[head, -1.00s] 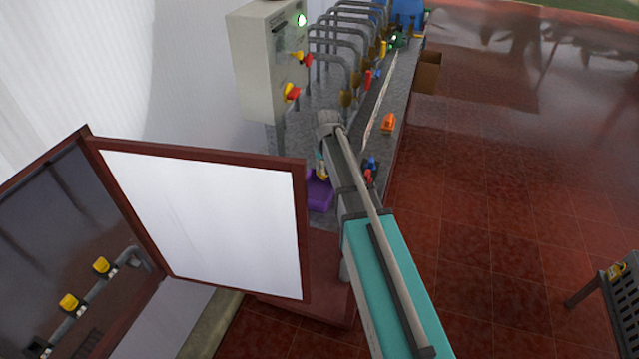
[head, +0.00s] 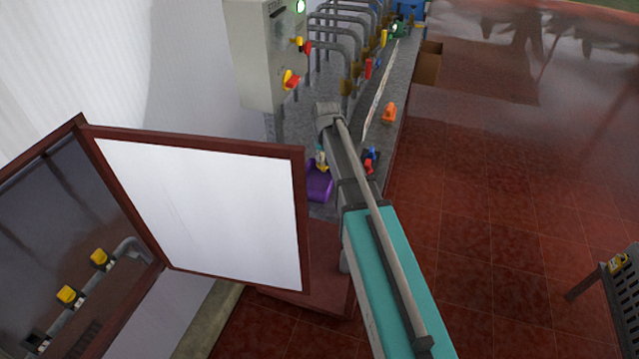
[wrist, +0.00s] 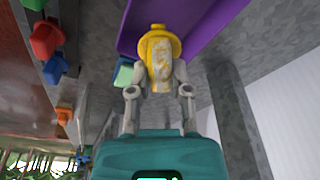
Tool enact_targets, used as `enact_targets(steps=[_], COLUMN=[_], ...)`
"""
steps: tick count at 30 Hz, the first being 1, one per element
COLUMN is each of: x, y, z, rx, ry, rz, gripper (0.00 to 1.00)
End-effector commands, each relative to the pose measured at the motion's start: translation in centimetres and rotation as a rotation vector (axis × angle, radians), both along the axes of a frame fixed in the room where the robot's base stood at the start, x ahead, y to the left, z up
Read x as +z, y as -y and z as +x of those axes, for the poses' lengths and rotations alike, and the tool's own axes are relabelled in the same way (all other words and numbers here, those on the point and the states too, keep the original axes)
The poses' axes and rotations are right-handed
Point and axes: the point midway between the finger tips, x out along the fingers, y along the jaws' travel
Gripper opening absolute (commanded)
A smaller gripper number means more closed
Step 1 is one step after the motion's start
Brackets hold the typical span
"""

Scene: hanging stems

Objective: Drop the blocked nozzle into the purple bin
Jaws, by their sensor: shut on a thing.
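My gripper (wrist: 160,78) is shut on a yellow nozzle (wrist: 160,48), which has a pale, crusty patch on its side. The purple bin (wrist: 205,22) shows behind the nozzle in the wrist view, and the two overlap there. In the head view the purple bin (head: 319,188) stands on the near end of the grey bench. The nozzle (head: 322,167) appears small at the bin's far edge, with my gripper (head: 321,158) partly hidden by my arm. I cannot tell how high the nozzle is above the bin.
Red and blue pieces (head: 370,158) and an orange piece (head: 389,112) lie on the grey bench (head: 300,125). A grey control box (head: 265,60) and bent pipes stand at the back left. An open framed cabinet door (head: 205,215) is left of my arm.

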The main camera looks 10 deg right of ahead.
Motion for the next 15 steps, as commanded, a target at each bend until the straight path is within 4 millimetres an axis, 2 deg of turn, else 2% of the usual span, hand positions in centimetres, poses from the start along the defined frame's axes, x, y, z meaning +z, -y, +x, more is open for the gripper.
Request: enact_targets(steps=[1, 6, 15], x=[-0.8, -2.2, -4.0], y=[0.0, 0.0, 0.1], z=[0.0, 0.0, 0.0], rx=[0.000, -0.001, -0.001], ry=[0.000, 0.000, 0.000], rz=[0.000, 0.000, 0.000], gripper=[0.00, 0.00, 0.00])
